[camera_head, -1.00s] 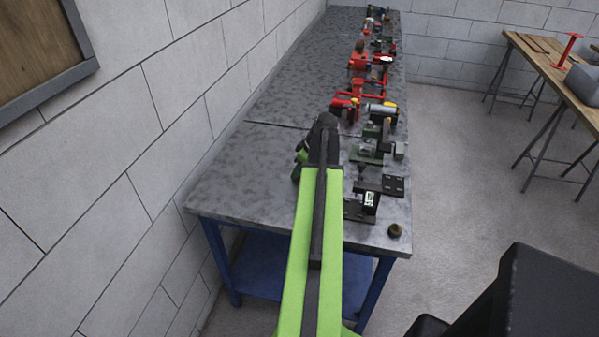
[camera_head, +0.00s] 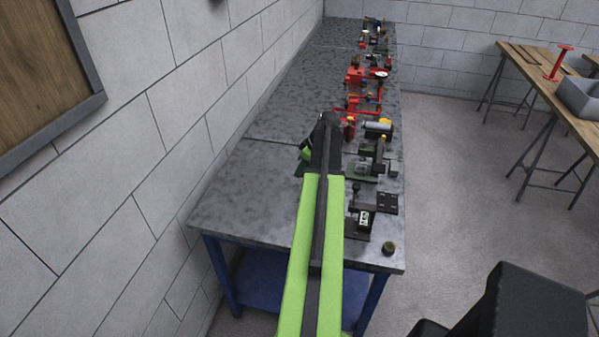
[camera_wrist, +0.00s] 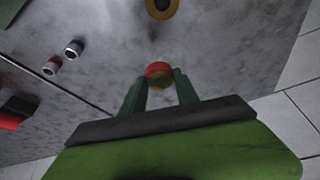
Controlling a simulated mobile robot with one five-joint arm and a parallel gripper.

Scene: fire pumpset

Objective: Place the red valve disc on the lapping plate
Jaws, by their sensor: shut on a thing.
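The red valve disc (camera_wrist: 158,69) is between the fingertips of my gripper (camera_wrist: 160,80) in the wrist view, with a brownish-yellow lower part below its red top. The green fingers are shut on it over the grey bench surface. A brass-coloured ring with a dark centre (camera_wrist: 162,7) is cut off at the top edge of the wrist view, apart from the disc. I cannot tell whether it is the lapping plate. In the head view, my arm hides the fingertips and the disc.
The grey bench (camera_head: 235,205) runs along a block wall. Its right side carries a row of fixtures, including red ones (camera_head: 355,100) and a black bracket (camera_head: 374,202). Two small cylinders (camera_wrist: 73,47) (camera_wrist: 52,65) lie left of my gripper. The bench's left side is clear.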

